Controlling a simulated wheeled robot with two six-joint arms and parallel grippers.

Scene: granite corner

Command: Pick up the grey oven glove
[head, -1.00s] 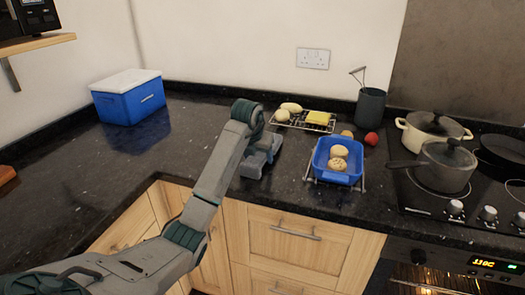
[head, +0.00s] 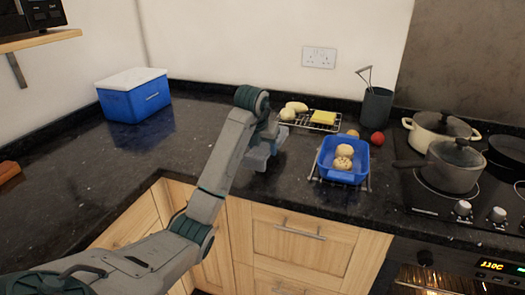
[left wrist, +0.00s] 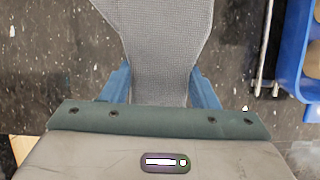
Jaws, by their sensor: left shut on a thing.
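The grey oven glove (left wrist: 168,45) shows in the left wrist view as a grey woven cloth shape. Its narrower part lies between the two blue fingers of my left gripper (left wrist: 160,88), which is shut on it. The wider part reaches past the top of that view, so its far end is cut off. In the head view my left gripper (head: 260,158) is low over the dark counter, left of the blue bin. There the glove is hidden or cannot be told from the grey gripper. My right gripper is not in view.
The blue bin (head: 328,165) with bread rolls (head: 343,163) stands close to the right on a wire rack. Behind is another rack with a yellow block (head: 323,117). Pots (head: 450,168) stand on the hob at right. The counter left of the gripper is clear up to the cool box (head: 135,100).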

